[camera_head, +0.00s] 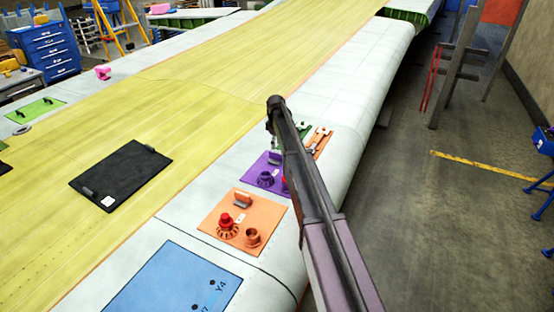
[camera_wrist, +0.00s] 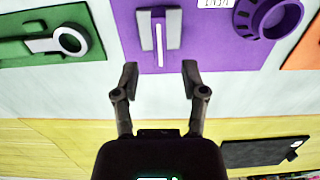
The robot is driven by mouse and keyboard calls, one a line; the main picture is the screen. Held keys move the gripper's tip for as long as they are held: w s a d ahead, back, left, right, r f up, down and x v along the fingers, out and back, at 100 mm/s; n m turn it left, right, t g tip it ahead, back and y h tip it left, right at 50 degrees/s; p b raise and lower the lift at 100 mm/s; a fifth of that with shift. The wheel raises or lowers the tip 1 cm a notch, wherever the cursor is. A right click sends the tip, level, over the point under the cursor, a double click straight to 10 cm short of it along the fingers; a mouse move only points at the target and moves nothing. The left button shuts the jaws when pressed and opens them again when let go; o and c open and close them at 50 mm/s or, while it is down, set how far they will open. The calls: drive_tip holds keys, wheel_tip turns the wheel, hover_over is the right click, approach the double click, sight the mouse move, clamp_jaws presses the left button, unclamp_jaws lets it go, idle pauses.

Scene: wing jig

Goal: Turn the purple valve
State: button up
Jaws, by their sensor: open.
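The purple valve (camera_wrist: 268,14) is a round, ribbed knob on a purple plate (camera_wrist: 205,45), at the upper right of the wrist view and partly cut off by the top edge. The valve also shows in the head view (camera_head: 265,178), left of my arm, which hides part of the plate. A grey bracket with a pale upright bar (camera_wrist: 159,32) stands on the same plate. My gripper (camera_wrist: 160,80) is open and empty. Its fingertips lie below the grey bracket in the wrist view, to the left of the valve and apart from it.
In the head view, an orange plate (camera_head: 262,211) with a red knob is nearer, and a blue plate (camera_head: 180,285) nearer still. A green plate with a pale lever (camera_wrist: 60,42) lies left in the wrist view. A black panel (camera_head: 122,172) lies on the yellow wing skin.

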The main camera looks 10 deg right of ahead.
sight(276, 154)
drive_tip(key=shift+f+b, duration=2.75)
drive_tip(key=shift+f, duration=0.35)
clamp_jaws()
